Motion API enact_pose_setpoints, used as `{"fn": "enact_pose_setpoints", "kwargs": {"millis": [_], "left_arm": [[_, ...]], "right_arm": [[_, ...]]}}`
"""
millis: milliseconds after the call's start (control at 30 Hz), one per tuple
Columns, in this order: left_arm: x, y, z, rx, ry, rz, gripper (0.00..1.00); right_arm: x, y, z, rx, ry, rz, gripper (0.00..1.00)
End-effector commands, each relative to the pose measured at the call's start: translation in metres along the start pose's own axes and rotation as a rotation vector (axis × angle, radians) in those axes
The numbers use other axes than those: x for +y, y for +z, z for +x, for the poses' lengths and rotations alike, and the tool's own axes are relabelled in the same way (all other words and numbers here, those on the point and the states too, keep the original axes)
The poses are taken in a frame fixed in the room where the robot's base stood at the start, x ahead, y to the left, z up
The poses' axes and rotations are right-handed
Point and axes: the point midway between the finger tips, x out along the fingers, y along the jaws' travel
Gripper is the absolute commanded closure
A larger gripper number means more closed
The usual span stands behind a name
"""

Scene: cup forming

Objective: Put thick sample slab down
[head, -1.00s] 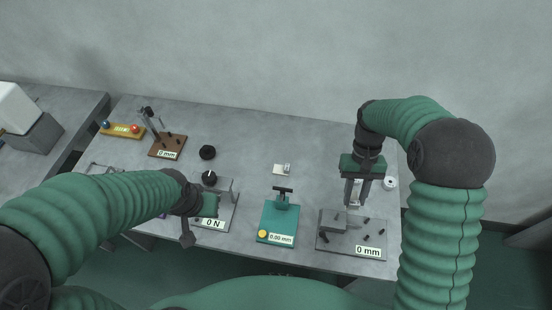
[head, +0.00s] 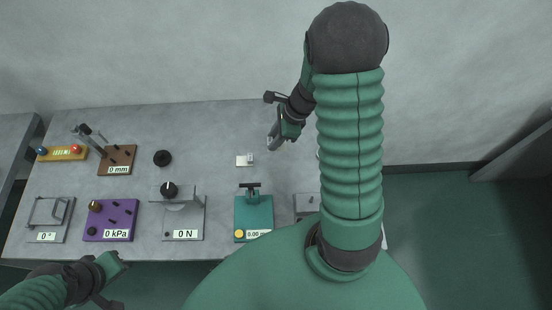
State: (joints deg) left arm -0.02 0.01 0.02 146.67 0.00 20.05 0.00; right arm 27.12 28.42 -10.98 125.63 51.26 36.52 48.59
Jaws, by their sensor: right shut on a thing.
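My left gripper (head: 110,282) is low at the front left, beyond the bench's front edge and away from the slab. Its jaw gap is not clear.
Along the front of the bench (head: 130,180) stand a grey 0 ° frame (head: 47,228), a purple 0 kPa plate (head: 122,220), a 0 N stand (head: 185,222) and a teal 0.00 mm gauge (head: 252,215). A black knob (head: 162,158) stands behind. My right arm covers the right end.

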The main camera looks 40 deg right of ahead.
Motion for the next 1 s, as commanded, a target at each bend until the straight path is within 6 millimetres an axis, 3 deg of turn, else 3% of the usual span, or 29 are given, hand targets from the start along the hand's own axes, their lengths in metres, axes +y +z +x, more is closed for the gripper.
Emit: {"fn": "enact_pose_setpoints", "kwargs": {"millis": [133,433,800,833,1000], "left_arm": [[0.0,0.003,0.01,0.0,0.0,0.0,1.0],[0.0,0.005,0.021,0.0,0.0,0.0,1.0],[0.0,0.005,0.023,0.0,0.0,0.0,1.0],[0.0,0.005,0.022,0.0,0.0,0.0,1.0],[0.0,0.005,0.021,0.0,0.0,-0.001,1.0]], "right_arm": [[0.001,-0.016,0.035,0.001,0.002,0.014,1.0],[0.0,-0.036,0.082,-0.001,0.003,0.008,1.0],[0.0,-0.038,0.091,0.0,0.001,0.002,1.0],[0.0,-0.037,0.09,0.0,0.001,0.002,0.68],[0.0,-0.038,0.089,0.0,0.001,0.002,0.5]]}}
